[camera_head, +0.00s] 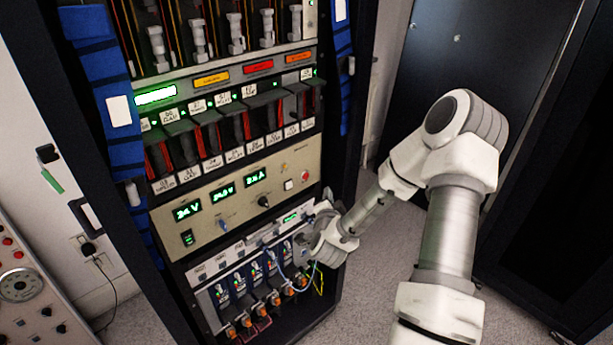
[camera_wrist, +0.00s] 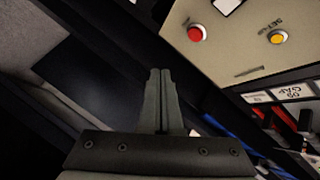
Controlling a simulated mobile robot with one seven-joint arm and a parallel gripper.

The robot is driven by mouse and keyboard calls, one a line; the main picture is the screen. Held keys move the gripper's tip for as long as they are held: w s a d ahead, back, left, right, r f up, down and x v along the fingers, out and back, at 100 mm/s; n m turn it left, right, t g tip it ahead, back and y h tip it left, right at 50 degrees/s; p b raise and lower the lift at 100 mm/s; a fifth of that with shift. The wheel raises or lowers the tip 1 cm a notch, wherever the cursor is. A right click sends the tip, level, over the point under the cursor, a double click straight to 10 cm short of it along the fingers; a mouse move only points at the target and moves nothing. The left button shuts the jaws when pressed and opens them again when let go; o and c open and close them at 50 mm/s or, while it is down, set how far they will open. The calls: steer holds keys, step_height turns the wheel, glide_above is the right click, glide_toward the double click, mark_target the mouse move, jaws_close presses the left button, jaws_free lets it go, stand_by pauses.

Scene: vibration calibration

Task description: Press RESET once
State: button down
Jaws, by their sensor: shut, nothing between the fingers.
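A beige power panel (camera_head: 240,196) sits in the rack with green displays, knobs and a small group of controls at its right end. There I see a red round button (camera_head: 305,176), a white square button (camera_head: 288,184) and a small yellow lamp or button (camera_head: 284,166). In the wrist view the red button (camera_wrist: 197,33) and yellow one (camera_wrist: 277,37) are large; I cannot surely read RESET on either. My gripper (camera_wrist: 160,72) is shut and empty, its tips below and left of the red button in that view. In the head view my wrist hides part of the lower rack.
Above the panel is a row of red-and-black breaker handles (camera_head: 208,138). Below it, a module with cables and orange connectors (camera_head: 262,295) lies close to my wrist. A dark cabinet (camera_head: 480,60) stands behind my arm. Grey floor shows on the right.

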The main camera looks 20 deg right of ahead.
steer(key=shift+w+a, duration=0.35)
steer(key=shift+w, duration=0.6)
steer(key=shift+w+a, duration=0.35)
steer(key=shift+w, duration=0.55)
steer(key=shift+w+a, duration=0.35)
steer(key=shift+w, duration=0.6)
steer(key=shift+w+b, duration=0.15)
steer(key=shift+b, duration=0.2)
steer(key=shift+w+a, duration=0.15)
steer(key=shift+w, duration=0.1)
steer(key=shift+w+a, duration=0.1)
steer(key=shift+w, duration=0.25)
steer(key=shift+s+b, duration=0.1)
steer(key=shift+b, duration=0.2)
steer(key=shift+s+d, duration=0.25)
steer(key=shift+s, duration=0.4)
steer(key=shift+s+d+b, duration=0.15)
steer(key=shift+s+d, duration=0.15)
steer(key=shift+s, duration=0.5)
steer(key=shift+s+d+b, duration=0.15)
steer(key=shift+s+d, duration=0.1)
steer(key=shift+s, duration=0.5)
steer(key=shift+s+d+b, duration=0.15)
steer(key=shift+s+d, duration=0.15)
steer(key=shift+s, duration=0.5)
